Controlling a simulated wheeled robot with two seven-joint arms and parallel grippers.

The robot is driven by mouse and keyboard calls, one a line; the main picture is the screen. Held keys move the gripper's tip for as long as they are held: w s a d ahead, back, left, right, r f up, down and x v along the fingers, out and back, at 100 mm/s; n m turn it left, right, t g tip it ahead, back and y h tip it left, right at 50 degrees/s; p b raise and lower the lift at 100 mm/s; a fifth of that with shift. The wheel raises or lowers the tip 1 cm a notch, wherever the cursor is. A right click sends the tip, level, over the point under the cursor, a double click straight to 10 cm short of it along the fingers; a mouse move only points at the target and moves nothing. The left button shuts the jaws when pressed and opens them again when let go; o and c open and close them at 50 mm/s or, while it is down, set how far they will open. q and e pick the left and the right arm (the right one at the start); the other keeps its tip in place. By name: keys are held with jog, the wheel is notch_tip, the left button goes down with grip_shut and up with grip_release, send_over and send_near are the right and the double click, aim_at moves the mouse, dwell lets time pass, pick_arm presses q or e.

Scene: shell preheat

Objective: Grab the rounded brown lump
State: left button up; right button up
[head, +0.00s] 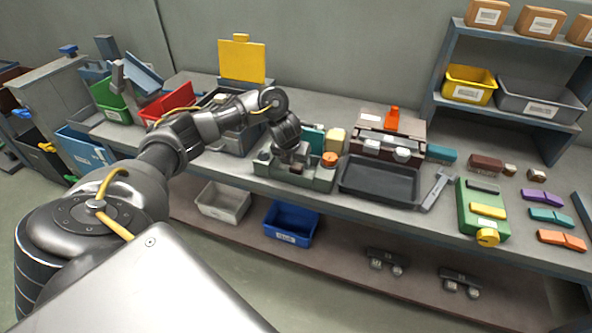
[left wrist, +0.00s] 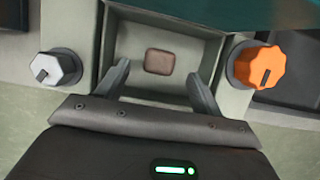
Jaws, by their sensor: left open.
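The rounded brown lump (left wrist: 159,62) lies inside a square recess of a grey-green fixture (head: 318,180). In the left wrist view the fixture has a grey knob (left wrist: 57,68) on the left and an orange knob (left wrist: 261,67) on the right. My left gripper (head: 292,160) is over the fixture in the head view. In the left wrist view my left gripper (left wrist: 159,76) is open, with one finger on each side of the lump and clear gaps. Whether the fingertips reach down to the lump's height is unclear. My right gripper is not in view.
A dark tray (head: 380,181) stands right of the fixture, with a brown toaster-like box (head: 388,135) behind it. A green device (head: 483,210) is further right. Red and green bins (head: 168,103) stand left. A blue bin (head: 291,222) is on the lower shelf.

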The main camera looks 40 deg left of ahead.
aim_at(296, 166)
pick_arm(q)
jog(key=x, duration=0.3)
jog(key=shift+w+a+f, duration=0.1)
jog(key=c, duration=1.1)
jog(key=shift+o, duration=0.2)
